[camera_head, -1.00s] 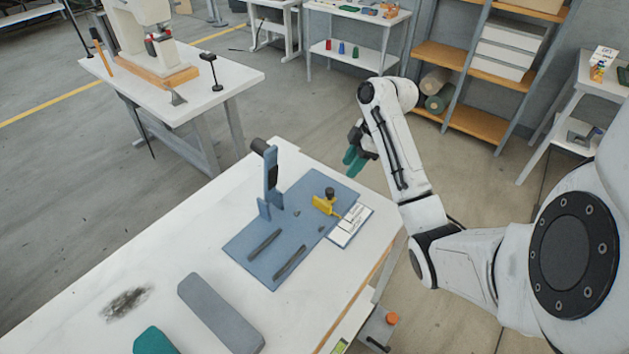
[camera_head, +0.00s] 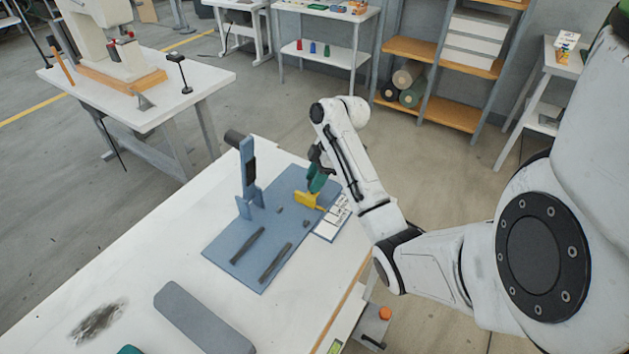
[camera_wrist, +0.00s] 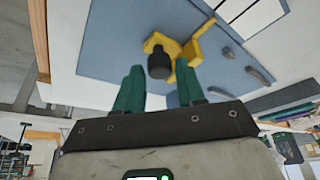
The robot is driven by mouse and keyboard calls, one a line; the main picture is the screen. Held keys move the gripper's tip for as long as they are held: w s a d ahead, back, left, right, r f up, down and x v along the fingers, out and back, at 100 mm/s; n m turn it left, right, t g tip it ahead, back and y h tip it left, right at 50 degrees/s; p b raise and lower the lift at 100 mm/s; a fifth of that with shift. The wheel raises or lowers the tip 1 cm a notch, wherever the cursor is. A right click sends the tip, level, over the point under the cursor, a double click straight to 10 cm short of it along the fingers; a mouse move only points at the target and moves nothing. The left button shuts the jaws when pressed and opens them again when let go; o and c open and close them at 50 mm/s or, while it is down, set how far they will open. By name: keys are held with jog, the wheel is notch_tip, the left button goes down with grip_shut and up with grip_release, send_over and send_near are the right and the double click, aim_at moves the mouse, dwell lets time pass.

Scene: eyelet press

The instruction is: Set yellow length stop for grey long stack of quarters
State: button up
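The yellow length stop (camera_head: 308,201) sits on the right part of the blue press base plate (camera_head: 225,245). In the wrist view the yellow stop (camera_wrist: 180,50) carries a black knob (camera_wrist: 159,62). My gripper (camera_head: 318,184) has green fingers and is right at the stop in the head view. In the wrist view my gripper (camera_wrist: 160,82) has its fingers apart, with the knob showing between and beyond their tips. I cannot tell whether they touch it. The grey long stack (camera_head: 204,318) lies on the table's front left, apart from the press.
The blue upright press (camera_head: 248,175) stands at the plate's back left. Two dark bars (camera_head: 275,263) lie on the plate. A white printed card (camera_head: 332,217) lies at its right edge. A green piece (camera_head: 128,350) shows at the bottom edge.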

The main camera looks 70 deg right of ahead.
jog(key=shift+w+f, duration=0.1)
jog(key=shift+f, duration=0.15)
grip_shut()
dwell(0.4)
